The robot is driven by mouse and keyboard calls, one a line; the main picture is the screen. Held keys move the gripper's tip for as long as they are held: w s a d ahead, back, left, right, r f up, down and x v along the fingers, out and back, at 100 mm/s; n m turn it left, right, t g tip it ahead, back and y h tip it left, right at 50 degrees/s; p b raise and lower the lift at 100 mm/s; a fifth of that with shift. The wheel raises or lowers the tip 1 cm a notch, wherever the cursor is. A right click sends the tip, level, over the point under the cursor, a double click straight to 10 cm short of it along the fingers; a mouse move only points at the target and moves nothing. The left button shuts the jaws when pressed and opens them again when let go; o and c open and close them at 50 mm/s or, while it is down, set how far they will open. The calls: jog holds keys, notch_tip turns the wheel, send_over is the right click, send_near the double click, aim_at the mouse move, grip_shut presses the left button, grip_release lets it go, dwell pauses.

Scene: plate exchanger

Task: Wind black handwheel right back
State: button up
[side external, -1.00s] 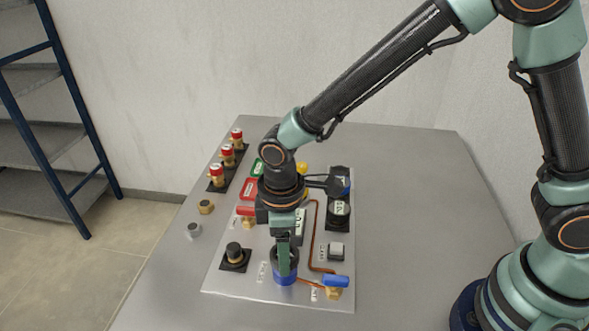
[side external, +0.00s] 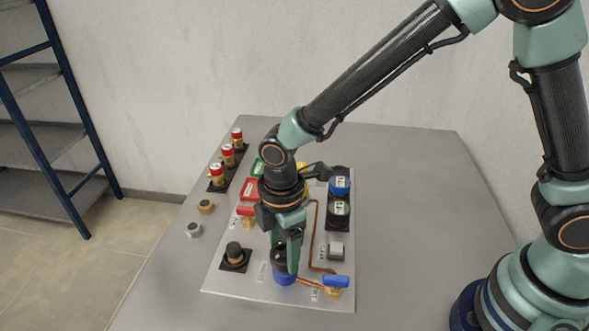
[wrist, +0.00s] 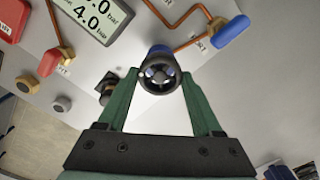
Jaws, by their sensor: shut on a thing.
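The black handwheel (side external: 276,259) sits on a blue round body (side external: 284,279) near the front edge of the grey panel (side external: 235,294). In the wrist view the handwheel (wrist: 159,79) shows its rim and spokes between my fingers. My gripper (side external: 286,262) points down over it and is shut on its rim, one finger on each side. It also shows in the wrist view (wrist: 160,82). In the side view the near finger hides part of the wheel.
A blue-handled valve (side external: 336,282) with copper pipe stands close to the right. A black knob (side external: 234,250) stands to the left. Loose nuts (side external: 205,207) lie left of the panel. The table's right side is clear.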

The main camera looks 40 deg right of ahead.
aim_at(284, 253)
jog(key=o, duration=1.4)
notch_tip(284, 253, up, 12)
jog(key=shift+r, duration=0.1)
jog(key=s+d+r+m+t, duration=0.1)
jog(key=d+r+m+t, duration=0.1)
jog(key=d+m, duration=0.3)
jog(key=s+d+r+m+t, duration=0.1)
jog(key=s+d+r+m, duration=0.1)
jog(key=d+m, duration=0.4)
jog(key=s+d+r+m+t, duration=0.1)
jog(key=d+r+m+t, duration=0.1)
jog(key=d+m, duration=0.4)
jog(key=shift+s+d+r+t, duration=0.1)
jog(key=shift+d+r+t, duration=0.1)
jog(key=shift+d, duration=1.2)
jog(key=shift+s+d+r+t, duration=0.1)
jog(key=shift+d+r, duration=0.1)
jog(key=shift+d, duration=1.15)
